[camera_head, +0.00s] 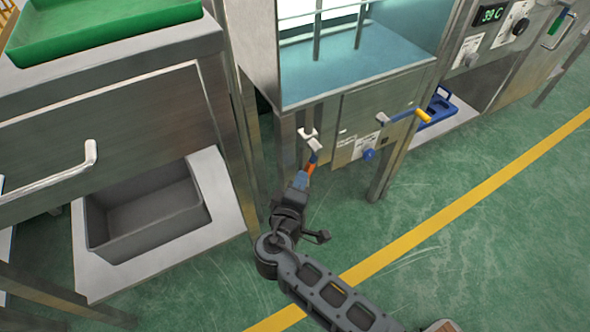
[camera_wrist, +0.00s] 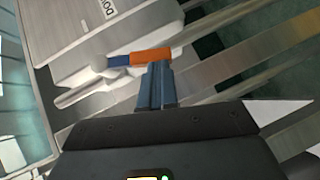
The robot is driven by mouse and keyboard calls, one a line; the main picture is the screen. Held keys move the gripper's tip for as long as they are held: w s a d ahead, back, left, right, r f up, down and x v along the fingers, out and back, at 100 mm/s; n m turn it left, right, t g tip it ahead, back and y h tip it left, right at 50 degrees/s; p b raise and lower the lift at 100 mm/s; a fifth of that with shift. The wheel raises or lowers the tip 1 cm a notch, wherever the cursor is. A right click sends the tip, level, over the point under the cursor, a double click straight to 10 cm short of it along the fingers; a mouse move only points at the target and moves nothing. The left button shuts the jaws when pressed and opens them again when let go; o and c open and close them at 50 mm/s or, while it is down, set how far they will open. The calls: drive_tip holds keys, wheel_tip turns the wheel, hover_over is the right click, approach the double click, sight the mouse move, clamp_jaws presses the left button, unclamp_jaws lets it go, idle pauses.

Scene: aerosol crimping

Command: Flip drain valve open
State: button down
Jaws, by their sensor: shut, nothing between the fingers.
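A small lever with an orange (camera_head: 309,168) and blue grip hangs by the white fitting (camera_head: 308,136) under the glass-fronted tank; I take it to be the drain valve's lever. In the wrist view the orange grip (camera_wrist: 152,55) lies crosswise just ahead of my fingertips, its blue end to the left. My gripper (camera_head: 301,179) is shut with nothing between its fingers. In the wrist view its blue-grey fingertips (camera_wrist: 157,68) are together at the lever's near side, touching it or very close; I cannot tell which.
A panel with a blue knob (camera_head: 369,154) and a yellow-ended handle (camera_head: 424,116) sits right of the lever. Steel legs (camera_head: 383,170) stand near my arm. A grey bin (camera_head: 148,218) is at left. Green floor (camera_head: 480,225) is open at right.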

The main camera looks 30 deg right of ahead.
drive_tip(key=shift+d+f+n+t+h+b, duration=0.3)
drive_tip(key=shift+d+f+n+h+b, duration=0.15)
drive_tip(key=shift+d+b, duration=0.3)
drive_tip(key=shift+d+f+n+t+h+b, duration=0.35)
drive_tip(key=shift+d+f+b, duration=0.15)
drive_tip(key=shift+b, duration=0.45)
drive_tip(key=shift+d, duration=0.1)
